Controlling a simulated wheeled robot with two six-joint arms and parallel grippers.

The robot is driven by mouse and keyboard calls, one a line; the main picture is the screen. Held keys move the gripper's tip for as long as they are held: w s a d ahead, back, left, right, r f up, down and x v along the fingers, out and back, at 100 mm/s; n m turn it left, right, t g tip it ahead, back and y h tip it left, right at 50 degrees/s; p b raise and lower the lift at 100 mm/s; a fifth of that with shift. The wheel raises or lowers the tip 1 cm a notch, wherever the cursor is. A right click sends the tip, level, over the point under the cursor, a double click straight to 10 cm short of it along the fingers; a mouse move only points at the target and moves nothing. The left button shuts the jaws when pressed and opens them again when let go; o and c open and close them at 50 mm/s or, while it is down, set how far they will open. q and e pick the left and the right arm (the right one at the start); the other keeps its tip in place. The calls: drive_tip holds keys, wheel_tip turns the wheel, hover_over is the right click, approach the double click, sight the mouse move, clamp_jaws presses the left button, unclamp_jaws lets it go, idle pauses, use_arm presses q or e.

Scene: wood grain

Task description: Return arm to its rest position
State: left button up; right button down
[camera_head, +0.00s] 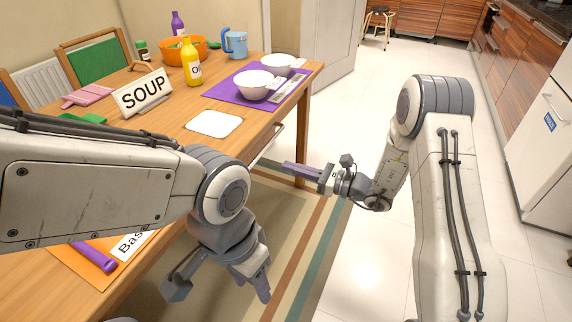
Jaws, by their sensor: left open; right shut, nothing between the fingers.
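My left arm (90,185) comes in from the left over the near part of the wooden table (185,135). Its gripper (218,290) hangs down beside the table's edge, above the striped rug. Its two fingers are spread apart with nothing between them. My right arm (440,190) stands at the right, over the white floor. Its gripper (290,167) points left towards the table's right edge, fingers closed and empty. Neither gripper is seen touching anything.
A SOUP sign (143,92), yellow bottle (191,65), orange bowl (170,50), blue pitcher (235,45), and white bowls (254,85) on a purple mat (225,87) occupy the table. An orange mat (85,267) lies near. Open floor (395,55) extends behind, with a white fridge (545,150) right.

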drive_tip(key=s+d+f+n+g+h, duration=0.2)
drive_tip(key=s+n+g+h, duration=0.7)
drive_tip(key=s, duration=0.9)
drive_tip(key=s+d+n+h, duration=0.4)
drive_tip(key=d+n, duration=0.4)
drive_tip(key=n, duration=0.1)
drive_tip(key=w+d+r+n+t+h, duration=0.3)
drive_tip(key=d+n+t, duration=0.1)
drive_tip(key=d+n, duration=0.15)
drive_tip(key=s+a+r+n+g, duration=0.1)
drive_tip(key=s+a+r+n, duration=0.1)
drive_tip(key=s+a, duration=0.3)
drive_tip(key=s+a+r+n+g+y, duration=0.1)
drive_tip(key=s+a+r+n, duration=0.15)
drive_tip(key=s+a, duration=0.2)
drive_tip(key=s+a+r+n+g, duration=0.1)
drive_tip(key=s+a+n, duration=0.2)
drive_tip(key=s+a, duration=0.2)
wheel_tip(320, 180, up, 26)
drive_tip(key=p, duration=2.6)
drive_tip(key=shift+w+d, duration=0.25)
drive_tip(key=shift+w, duration=0.05)
